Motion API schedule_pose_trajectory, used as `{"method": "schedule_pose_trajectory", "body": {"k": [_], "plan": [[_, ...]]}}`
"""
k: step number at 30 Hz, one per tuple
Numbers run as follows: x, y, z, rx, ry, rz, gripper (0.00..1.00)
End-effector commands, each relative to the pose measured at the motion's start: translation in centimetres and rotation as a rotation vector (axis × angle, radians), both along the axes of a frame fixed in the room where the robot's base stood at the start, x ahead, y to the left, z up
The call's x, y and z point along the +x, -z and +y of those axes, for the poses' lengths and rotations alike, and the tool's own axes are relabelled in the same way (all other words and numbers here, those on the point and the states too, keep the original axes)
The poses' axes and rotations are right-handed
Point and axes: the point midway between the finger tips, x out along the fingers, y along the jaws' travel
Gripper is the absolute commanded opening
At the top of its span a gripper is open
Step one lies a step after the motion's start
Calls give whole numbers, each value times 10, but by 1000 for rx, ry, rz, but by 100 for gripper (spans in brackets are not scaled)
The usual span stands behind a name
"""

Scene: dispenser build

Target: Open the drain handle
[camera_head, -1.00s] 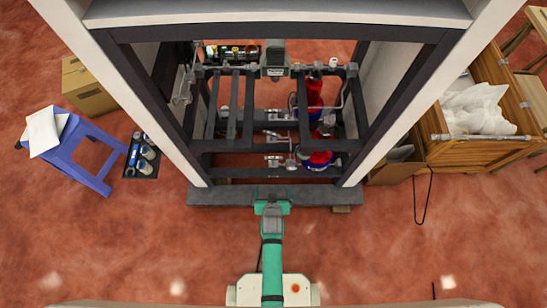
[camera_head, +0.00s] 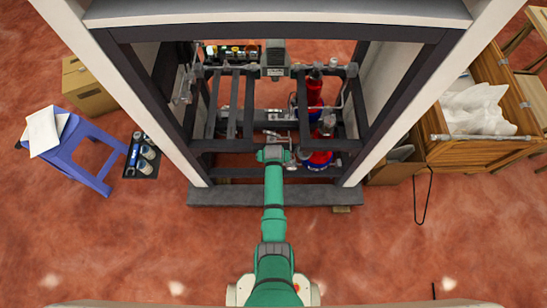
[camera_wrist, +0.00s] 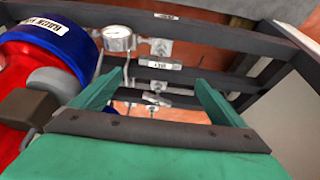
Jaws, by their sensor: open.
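Several small metal valve handles sit on the pipes inside the dark frame. In the wrist view one labelled handle (camera_wrist: 160,65) lies ahead between my fingers, with a lower handle (camera_wrist: 157,87) and another fitting (camera_wrist: 152,100) below it. The labels are too small to read, so I cannot tell which is the drain handle. My gripper (camera_wrist: 158,82) is open and empty, its green fingers to either side of this row. In the head view my gripper (camera_head: 274,148) reaches into the frame and hides the lowest handle; an upper handle (camera_head: 275,115) still shows.
Dark frame bars (camera_head: 235,172) cross the opening. A blue stool (camera_head: 85,155) and wooden crate (camera_head: 480,110) stand outside.

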Motion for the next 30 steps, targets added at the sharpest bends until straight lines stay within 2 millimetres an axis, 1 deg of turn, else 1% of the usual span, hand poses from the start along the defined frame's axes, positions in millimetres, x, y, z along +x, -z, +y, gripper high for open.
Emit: {"method": "schedule_pose_trajectory", "body": {"k": [1,9,16,24,30], "plan": [[2,6,0,0,0,3,94],[14,35,0,0,0,1,94],[22,55,0,0,0,2,94],[30,72,0,0,0,1,94],[33,79,0,0,0,0,94]]}}
